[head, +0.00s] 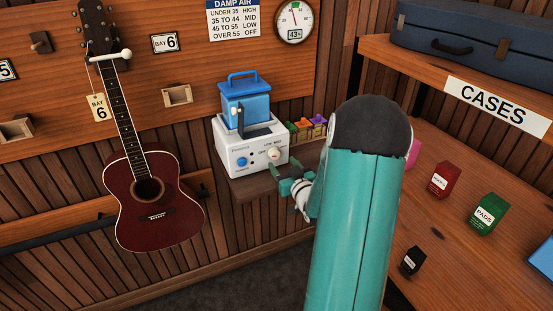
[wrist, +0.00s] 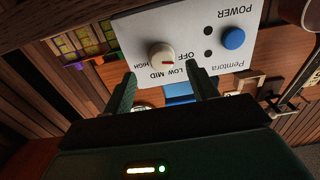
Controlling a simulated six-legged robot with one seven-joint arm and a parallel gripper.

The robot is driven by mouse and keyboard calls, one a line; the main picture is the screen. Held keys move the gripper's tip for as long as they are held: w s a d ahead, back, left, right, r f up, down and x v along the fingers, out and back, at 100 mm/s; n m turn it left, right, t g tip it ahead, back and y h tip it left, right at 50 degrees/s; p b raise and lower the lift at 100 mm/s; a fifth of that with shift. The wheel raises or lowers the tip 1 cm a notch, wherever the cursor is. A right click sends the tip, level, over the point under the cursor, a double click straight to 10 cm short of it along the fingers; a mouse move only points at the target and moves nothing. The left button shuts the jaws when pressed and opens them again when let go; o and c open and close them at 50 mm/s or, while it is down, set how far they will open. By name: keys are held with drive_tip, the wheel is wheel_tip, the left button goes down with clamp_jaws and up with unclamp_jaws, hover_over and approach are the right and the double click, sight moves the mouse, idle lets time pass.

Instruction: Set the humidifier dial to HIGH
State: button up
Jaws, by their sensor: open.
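The humidifier (head: 235,152) is a white box with a blue tank (head: 247,103) on top, standing on a small wooden shelf. Its front has a blue power button (head: 241,162) and a white dial (head: 274,155). In the wrist view, upside down, the dial (wrist: 160,52) has a red mark on its lower right side, towards OFF and LOW; HIGH is at the picture's left. I cannot tell the exact setting. My gripper (head: 285,174) is open and empty in front of the dial. Its two fingers also show in the wrist view (wrist: 164,84), apart from the knob.
A damp air sign (head: 233,18) and a gauge reading 43% (head: 295,22) are above. A counter with several small boxes (head: 489,214) is at the right.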

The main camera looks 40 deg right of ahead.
sight(276, 157)
drive_tip(key=x, duration=0.5)
drive_tip(key=shift+a, duration=0.15)
drive_tip(key=c, duration=1)
